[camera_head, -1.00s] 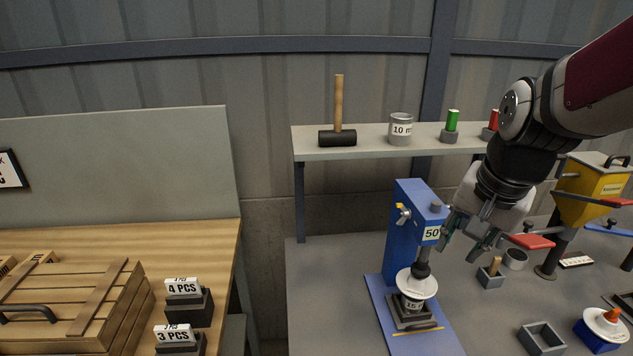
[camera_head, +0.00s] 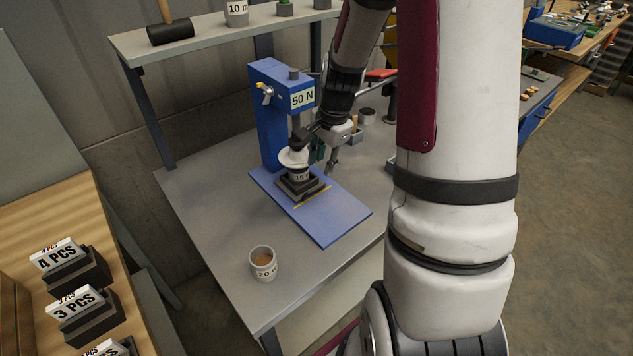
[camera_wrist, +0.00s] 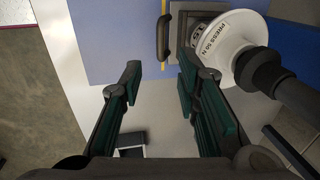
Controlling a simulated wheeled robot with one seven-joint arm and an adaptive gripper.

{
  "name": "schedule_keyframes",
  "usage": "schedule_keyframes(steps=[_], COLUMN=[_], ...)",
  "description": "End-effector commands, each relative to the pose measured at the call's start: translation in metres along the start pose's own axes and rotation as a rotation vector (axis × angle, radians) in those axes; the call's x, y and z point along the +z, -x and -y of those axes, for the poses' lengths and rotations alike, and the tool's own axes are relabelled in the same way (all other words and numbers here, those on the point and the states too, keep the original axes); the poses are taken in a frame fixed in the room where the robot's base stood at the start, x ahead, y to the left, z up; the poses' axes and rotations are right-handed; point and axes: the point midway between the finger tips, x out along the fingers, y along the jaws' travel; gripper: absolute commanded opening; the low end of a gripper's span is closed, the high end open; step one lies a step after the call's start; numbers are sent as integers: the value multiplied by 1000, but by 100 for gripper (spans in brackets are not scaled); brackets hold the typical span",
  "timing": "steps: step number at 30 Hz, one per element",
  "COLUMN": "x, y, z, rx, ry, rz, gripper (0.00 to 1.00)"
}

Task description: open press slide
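The blue press (camera_head: 268,115), labelled 50 N, stands on a blue base plate (camera_head: 335,217). On the plate is a dark square slide (camera_head: 292,192), carrying a dark cup labelled 15 under a white disc (camera_head: 291,158). In the wrist view the slide (camera_wrist: 187,22) shows a dark bar handle (camera_wrist: 163,37) along its edge, and the white disc (camera_wrist: 236,38) reads PRESS 50 N. My gripper (camera_head: 325,160) is beside the disc, to its right. In the wrist view my gripper (camera_wrist: 160,76) is open and empty, its fingers apart, with the handle beyond the fingertips.
A yellow strip (camera_head: 313,197) lies in front of the slide. A cup (camera_head: 262,264) labelled 20 stands at the table's front left. A shelf (camera_head: 200,36) with a mallet (camera_head: 170,32) is behind. Small holders stand right of the press. The table left of the plate is clear.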

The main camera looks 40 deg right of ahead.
Motion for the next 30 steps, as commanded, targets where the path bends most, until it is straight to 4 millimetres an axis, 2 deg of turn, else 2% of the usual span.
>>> schedule_keyframes(steps=[1,6,12,18,27,30], x=[0,1,1,1,0,0], y=[-12,-45,-74,-88,-89,-89], z=[-2,-1,-1,-1,0,0], rx=[4,4,3,1,0,0], ry=[-1,0,1,1,2,2], rz=[3,3,2,1,0,0], gripper=[30,30,30,30,30,7])
